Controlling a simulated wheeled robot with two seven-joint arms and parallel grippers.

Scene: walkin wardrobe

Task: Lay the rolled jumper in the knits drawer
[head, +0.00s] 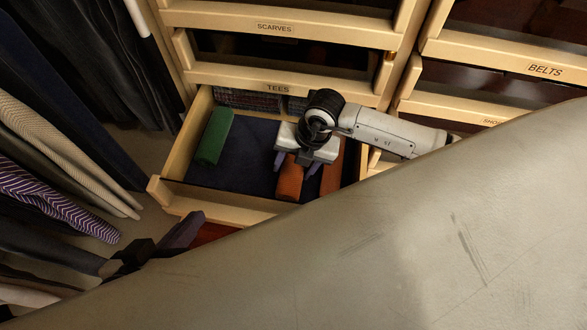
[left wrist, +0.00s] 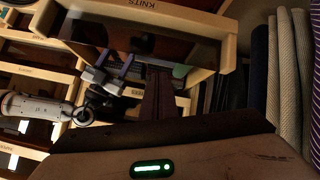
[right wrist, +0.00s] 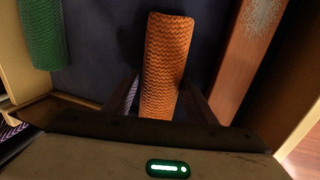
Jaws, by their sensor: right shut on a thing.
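The knits drawer (head: 232,205) is pulled open; its KNITS label shows on the front in the left wrist view (left wrist: 145,5). An orange rolled jumper (head: 289,180) lies lengthwise in the drawer, over the dark floor. My right gripper (head: 297,168) points down over it, shut on it, with one finger on each side in the right wrist view (right wrist: 160,90). The roll's near end is hidden by my gripper in that view, and I cannot tell whether it touches the floor. My left gripper (head: 192,222) is empty in front of the drawer, its fingers together.
A green roll (head: 214,136) lies along the drawer's left side. Dark patterned folded items (head: 247,100) sit at the back. A reddish-brown strip (head: 331,180) runs right of the orange roll. Hanging clothes (head: 60,160) crowd the left. The TEES drawer (head: 270,80) is above.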

